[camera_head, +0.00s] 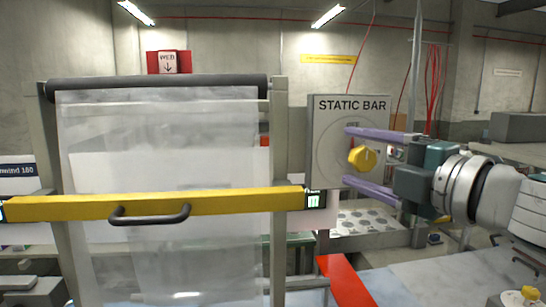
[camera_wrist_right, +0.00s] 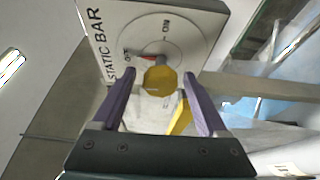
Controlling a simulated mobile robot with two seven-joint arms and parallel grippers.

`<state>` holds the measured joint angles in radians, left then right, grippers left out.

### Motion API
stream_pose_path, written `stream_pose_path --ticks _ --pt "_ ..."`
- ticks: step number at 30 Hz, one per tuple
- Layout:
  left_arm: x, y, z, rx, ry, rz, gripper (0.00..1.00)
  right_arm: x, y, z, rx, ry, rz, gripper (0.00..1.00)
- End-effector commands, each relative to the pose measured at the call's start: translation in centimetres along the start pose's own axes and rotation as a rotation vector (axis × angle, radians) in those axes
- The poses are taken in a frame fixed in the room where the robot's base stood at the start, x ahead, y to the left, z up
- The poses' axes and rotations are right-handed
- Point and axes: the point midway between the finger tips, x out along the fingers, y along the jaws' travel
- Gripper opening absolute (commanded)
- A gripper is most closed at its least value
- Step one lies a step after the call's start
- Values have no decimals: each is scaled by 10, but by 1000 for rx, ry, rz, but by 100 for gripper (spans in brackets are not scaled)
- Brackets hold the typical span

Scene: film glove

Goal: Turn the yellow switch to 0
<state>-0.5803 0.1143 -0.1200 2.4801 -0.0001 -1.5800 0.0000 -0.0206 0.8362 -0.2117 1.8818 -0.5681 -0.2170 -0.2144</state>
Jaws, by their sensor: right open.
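The yellow switch (camera_head: 362,158) is a faceted knob on a grey panel (camera_head: 322,125) lettered STATIC BAR. In the right wrist view the yellow knob (camera_wrist_right: 159,80) stands in front of a round dial plate (camera_wrist_right: 172,42) with a red mark (camera_wrist_right: 150,57) and small lettering at its edge. My right gripper (camera_head: 348,157) is open, its purple fingers above and below the knob in the head view. In the wrist view the right gripper (camera_wrist_right: 157,88) has one finger on each side of the knob, apparently with gaps. Exact knob setting is unclear. My left gripper is out of view.
A yellow bar (camera_head: 240,200) with a dark handle (camera_head: 150,219) crosses a framed clear film sheet (camera_head: 160,150) to the left of the panel. A red strip (camera_head: 345,281) lies below the panel. A perforated plate (camera_head: 370,221) is beneath my right gripper.

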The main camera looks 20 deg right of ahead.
Motion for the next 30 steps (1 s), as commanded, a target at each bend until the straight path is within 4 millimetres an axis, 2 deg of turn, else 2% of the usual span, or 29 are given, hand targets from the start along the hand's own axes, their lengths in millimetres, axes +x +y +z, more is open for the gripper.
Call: stream_pose_path --ticks 5,14,21,30 --pt "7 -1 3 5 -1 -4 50 -11 -4 1 0 -1 -3 76" --pt "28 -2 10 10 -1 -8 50 -52 -5 -1 -1 4 -4 76" --pt "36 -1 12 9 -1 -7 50 -80 -3 -1 3 1 -3 76" --pt "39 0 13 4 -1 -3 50 -98 -1 0 1 0 -1 76"
